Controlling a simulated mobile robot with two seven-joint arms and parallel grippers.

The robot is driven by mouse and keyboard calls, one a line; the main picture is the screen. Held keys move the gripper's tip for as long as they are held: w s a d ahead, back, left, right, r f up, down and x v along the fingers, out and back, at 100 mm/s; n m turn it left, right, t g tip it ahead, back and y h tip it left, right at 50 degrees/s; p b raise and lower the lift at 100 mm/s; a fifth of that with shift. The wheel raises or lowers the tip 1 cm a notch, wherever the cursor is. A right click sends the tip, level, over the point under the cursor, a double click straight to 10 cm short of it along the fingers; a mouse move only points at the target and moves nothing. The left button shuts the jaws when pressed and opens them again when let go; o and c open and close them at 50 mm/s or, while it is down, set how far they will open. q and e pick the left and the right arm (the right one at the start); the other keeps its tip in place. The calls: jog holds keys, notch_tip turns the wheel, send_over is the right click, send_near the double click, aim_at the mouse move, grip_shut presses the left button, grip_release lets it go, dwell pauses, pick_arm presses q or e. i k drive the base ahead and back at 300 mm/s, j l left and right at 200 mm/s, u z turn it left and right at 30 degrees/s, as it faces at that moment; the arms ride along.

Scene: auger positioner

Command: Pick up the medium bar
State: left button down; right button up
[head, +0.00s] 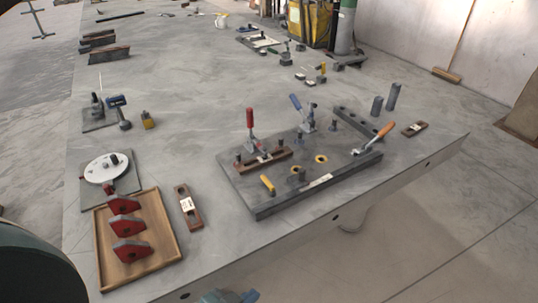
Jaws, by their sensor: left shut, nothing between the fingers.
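A brown bar (188,207) with a white label lies flat on the table, just right of the wooden tray; by size it looks like the medium bar, but its label is too small to read. A longer brown bar (264,160) sits on the dark fixture plate (307,177) under a red-handled clamp. A shorter brown bar (414,129) lies right of the plate. My left gripper (236,297) shows only as a teal part cut off at the bottom edge, below the table's front edge and apart from the bars. It is shut and empty. My right gripper is out of view.
The wooden tray (177,251) holds red blocks. A round dial (107,168) stands behind it. The fixture plate carries upright clamps and pins, with an orange-handled tool (374,139) at its right. Grey cylinders (393,97) stand behind. The table's middle is mostly clear.

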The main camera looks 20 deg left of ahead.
aim_at(187, 206)
jog(key=u, duration=1.35)
